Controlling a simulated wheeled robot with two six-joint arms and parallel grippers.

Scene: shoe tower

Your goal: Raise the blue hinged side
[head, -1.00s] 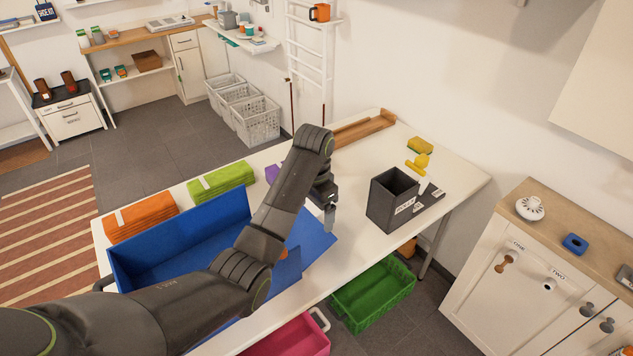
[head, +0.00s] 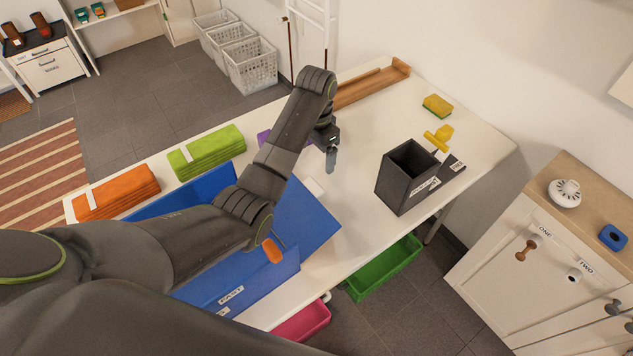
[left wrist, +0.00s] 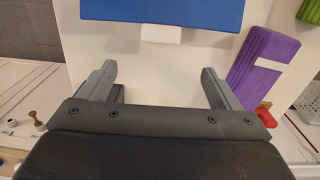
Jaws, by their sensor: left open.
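The blue box (head: 205,187) stands on the white table, partly hidden behind my left arm. Its blue hinged side (head: 308,222) is folded down and extends out to the right over the table top. A small white tab (head: 314,187) sits at its far edge. In the left wrist view, the blue panel (left wrist: 165,12) crosses the top with the white tab (left wrist: 160,33) below it. My left gripper (head: 331,158) is above the table, beyond the tab and clear of the side. Its fingers (left wrist: 160,88) are apart with nothing between them. My right gripper is not in view.
A black bin (head: 405,178) stands to the right, with a yellow bottle (head: 438,138) and a sponge (head: 437,106) behind. Orange (head: 117,191) and green (head: 206,151) towels line the far left. A purple cloth (left wrist: 262,62) lies near the gripper. The table between flap and bin is clear.

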